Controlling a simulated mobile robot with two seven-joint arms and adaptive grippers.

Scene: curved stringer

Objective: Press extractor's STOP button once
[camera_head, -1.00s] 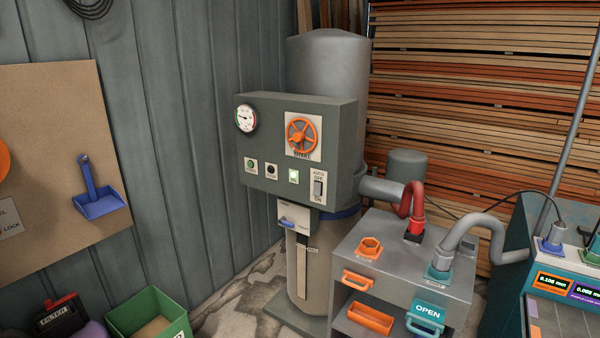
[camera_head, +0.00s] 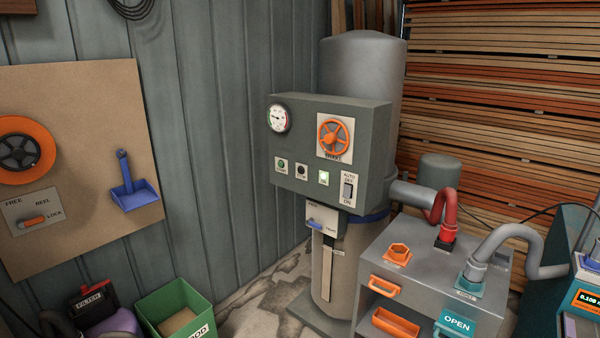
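The grey extractor (camera_head: 362,80) stands against the corner, with a control box (camera_head: 375,125) on its front. In a row on the box are a green button (camera_head: 282,163), a dark button (camera_head: 302,171) that looks like STOP though its label is too small to read surely, and a lit green lamp (camera_head: 323,177). To their right is an AUTO/OFF/ON switch (camera_head: 348,190). Above are a round gauge (camera_head: 278,118) and an orange handwheel (camera_head: 334,136). Neither gripper is in view, and nothing covers the buttons.
A grey cabinet (camera_head: 415,256) with hoses and orange handles stands at the lower right. A green bin (camera_head: 150,300) sits at the lower left. A board with a blue dustpan (camera_head: 133,192) and orange reel (camera_head: 22,150) hangs left. The space before the box looks clear.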

